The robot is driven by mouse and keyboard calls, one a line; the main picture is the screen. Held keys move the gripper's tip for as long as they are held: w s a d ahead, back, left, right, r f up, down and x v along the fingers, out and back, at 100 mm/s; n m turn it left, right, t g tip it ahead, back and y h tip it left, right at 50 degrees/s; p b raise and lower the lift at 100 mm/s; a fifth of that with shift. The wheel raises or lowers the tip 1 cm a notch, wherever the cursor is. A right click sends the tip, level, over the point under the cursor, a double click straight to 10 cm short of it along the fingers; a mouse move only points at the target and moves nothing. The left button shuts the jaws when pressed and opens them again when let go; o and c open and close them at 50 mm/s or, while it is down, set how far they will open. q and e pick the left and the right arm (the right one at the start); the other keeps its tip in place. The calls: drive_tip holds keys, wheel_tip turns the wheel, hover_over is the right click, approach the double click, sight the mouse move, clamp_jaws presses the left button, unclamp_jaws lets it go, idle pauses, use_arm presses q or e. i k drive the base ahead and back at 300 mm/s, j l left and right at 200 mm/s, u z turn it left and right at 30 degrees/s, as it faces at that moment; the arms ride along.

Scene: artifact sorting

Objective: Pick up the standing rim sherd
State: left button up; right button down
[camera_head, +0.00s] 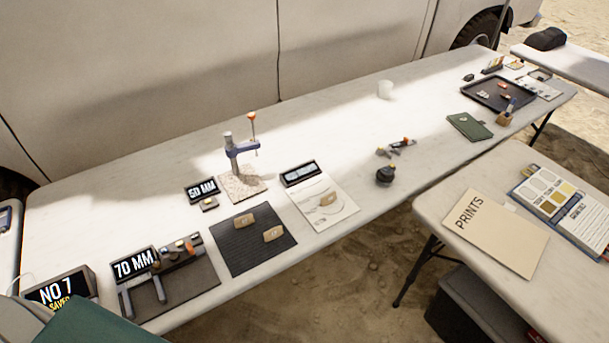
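Two small tan sherds are on the dark ribbed mat (240,263) at the front of the long white table. One sherd (245,221) is near the back of the mat and the other sherd (273,234) is nearer its right edge. A third tan sherd (328,199) is on a white printed sheet (338,214) to the right. At this size I cannot tell for sure which sherd stands upright. Neither of my grippers is in view, and nothing is seen touching the sherds.
A measuring stand (236,155) with a tall orange-tipped rod rises behind the mat. A caliper-like gauge (165,268) and a "70 MM" display (134,263) are left of it. A round black object (385,176) is to the right. The middle of the table is mostly clear.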

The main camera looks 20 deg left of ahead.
sight(329, 199)
drive_tip(key=i+l+u, duration=0.2)
drive_tip(key=i+l, duration=0.15)
drive_tip(key=i, duration=0.25)
drive_tip(key=i+l+u, duration=0.2)
drive_tip(key=i+l, duration=0.2)
drive_tip(key=i, duration=0.15)
